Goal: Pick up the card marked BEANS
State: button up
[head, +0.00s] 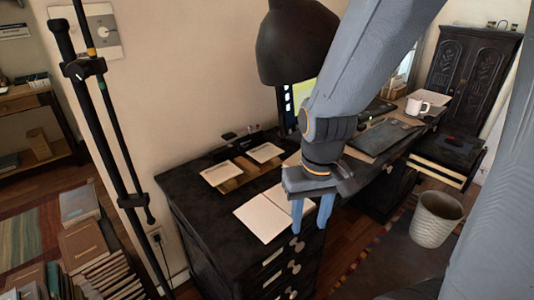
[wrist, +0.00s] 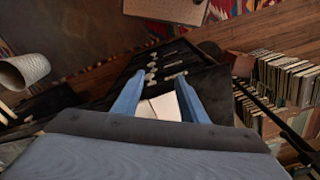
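Two small pale cards, a left card (head: 222,172) and a right card (head: 265,153), rest on a brown wooden holder (head: 236,184) on the black desk (head: 200,204). Any marking on them is too small to read, so I cannot tell which is BEANS. My gripper (head: 310,226) is open and empty, pointing down near the desk's front edge, to the right of and nearer than the cards. In the wrist view, the gripper's two blue fingers (wrist: 160,78) are spread, with a white sheet (wrist: 163,107) partly showing between them.
An open white booklet or sheets (head: 262,218) lie on the desk just left of my gripper. A dark lamp shade (head: 296,40) hangs above. A white mug (head: 416,106) stands farther back. A wastebasket (head: 437,218) is at right; books (head: 105,275) are at lower left.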

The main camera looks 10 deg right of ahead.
aim_at(264, 152)
jog(key=k, duration=0.5)
jog(key=z, duration=1.8)
jog(key=i, duration=2.15)
jog(key=u, duration=3.2)
jog(key=i, duration=0.5)
jog(key=z, duration=0.1)
